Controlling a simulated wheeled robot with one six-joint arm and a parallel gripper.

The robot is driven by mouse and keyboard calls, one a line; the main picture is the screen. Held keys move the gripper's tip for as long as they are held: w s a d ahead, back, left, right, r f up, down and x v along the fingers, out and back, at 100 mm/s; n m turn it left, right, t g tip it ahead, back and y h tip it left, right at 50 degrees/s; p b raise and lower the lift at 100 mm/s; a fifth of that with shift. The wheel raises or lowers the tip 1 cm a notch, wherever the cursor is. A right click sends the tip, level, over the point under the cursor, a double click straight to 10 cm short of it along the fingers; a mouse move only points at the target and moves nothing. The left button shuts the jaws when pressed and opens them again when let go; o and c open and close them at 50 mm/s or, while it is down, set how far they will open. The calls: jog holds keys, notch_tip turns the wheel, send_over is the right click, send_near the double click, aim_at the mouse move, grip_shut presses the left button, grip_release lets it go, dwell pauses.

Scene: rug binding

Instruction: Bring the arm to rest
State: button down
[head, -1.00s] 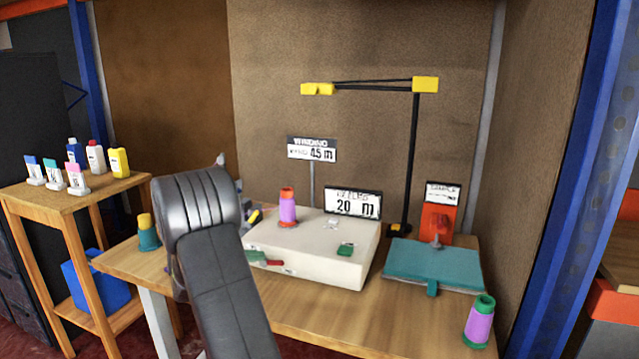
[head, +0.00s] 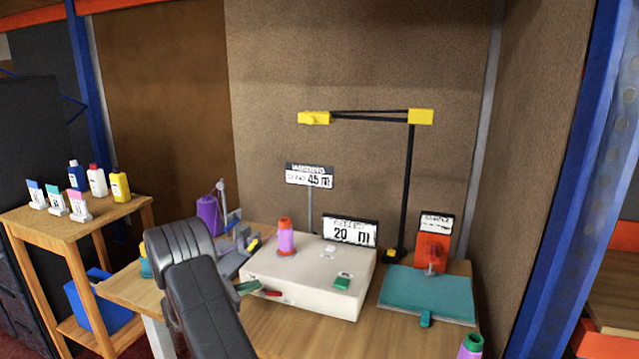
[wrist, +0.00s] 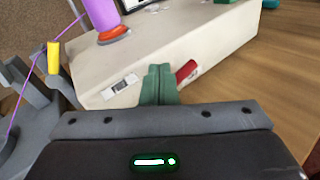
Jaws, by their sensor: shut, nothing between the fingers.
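My gripper (wrist: 158,85) shows in the wrist view as two green fingers pressed together, with nothing between them. In the head view, the green fingertips (head: 248,287) show just past my dark grey arm, beside the front left of the cream winding machine (head: 305,292). The machine's red lever (head: 270,293) is close to the fingertips, and in the wrist view the red lever (wrist: 187,71) is just right of them. I cannot tell whether they touch. Most of the gripper body is hidden behind my arm in the head view.
A purple cone (head: 286,238) stands on the machine. A teal board (head: 428,293) with a red stand lies to the right, with another cone (head: 471,346) at the front. A black post (head: 410,185) carries a yellow-ended arm. A side table (head: 120,218) holds several bottles.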

jog(key=b+v, duration=0.1)
jog(key=v, duration=0.9)
jog(key=shift+a+b, duration=0.15)
jog(key=shift+b, duration=0.25)
